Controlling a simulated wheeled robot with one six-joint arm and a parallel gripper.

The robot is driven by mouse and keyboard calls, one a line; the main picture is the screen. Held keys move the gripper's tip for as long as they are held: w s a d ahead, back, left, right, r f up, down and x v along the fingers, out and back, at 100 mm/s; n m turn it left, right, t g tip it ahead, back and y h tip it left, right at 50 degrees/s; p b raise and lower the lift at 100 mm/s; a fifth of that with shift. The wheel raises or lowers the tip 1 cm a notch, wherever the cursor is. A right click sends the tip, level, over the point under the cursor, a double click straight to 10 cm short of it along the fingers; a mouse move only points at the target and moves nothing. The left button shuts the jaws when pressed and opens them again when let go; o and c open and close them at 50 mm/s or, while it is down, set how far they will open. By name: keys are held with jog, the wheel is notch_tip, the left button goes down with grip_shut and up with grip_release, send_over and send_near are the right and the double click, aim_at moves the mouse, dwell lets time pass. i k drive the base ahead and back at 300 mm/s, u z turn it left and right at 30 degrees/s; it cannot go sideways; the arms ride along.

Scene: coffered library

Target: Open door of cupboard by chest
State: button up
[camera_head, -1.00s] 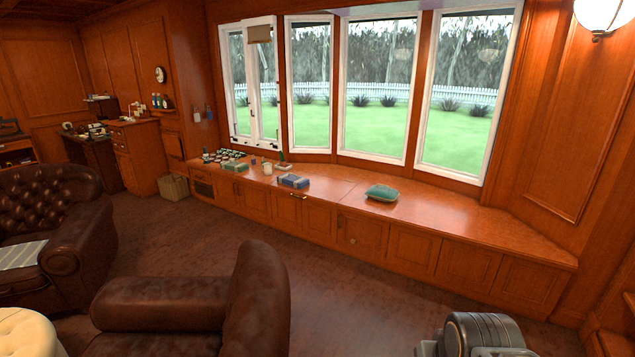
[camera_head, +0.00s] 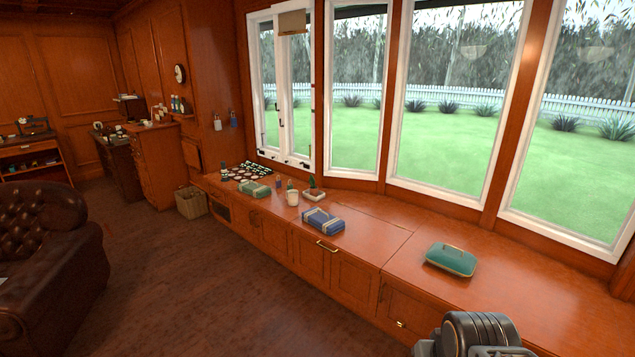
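My gripper is not in view; only a dark, rounded part of my own arm shows at the bottom right.
A wicker basket (camera_head: 191,202) stands on the floor below the wall panel. A brown leather armchair (camera_head: 50,250) is at the left. The floor between armchair and bench is clear.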

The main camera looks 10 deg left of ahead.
aim_at(276, 237)
jog(key=u, duration=0.45)
jog(key=i, duration=2.85)
jog(key=u, duration=1.1)
jog(key=i, duration=2.15)
jog(key=u, duration=0.45)
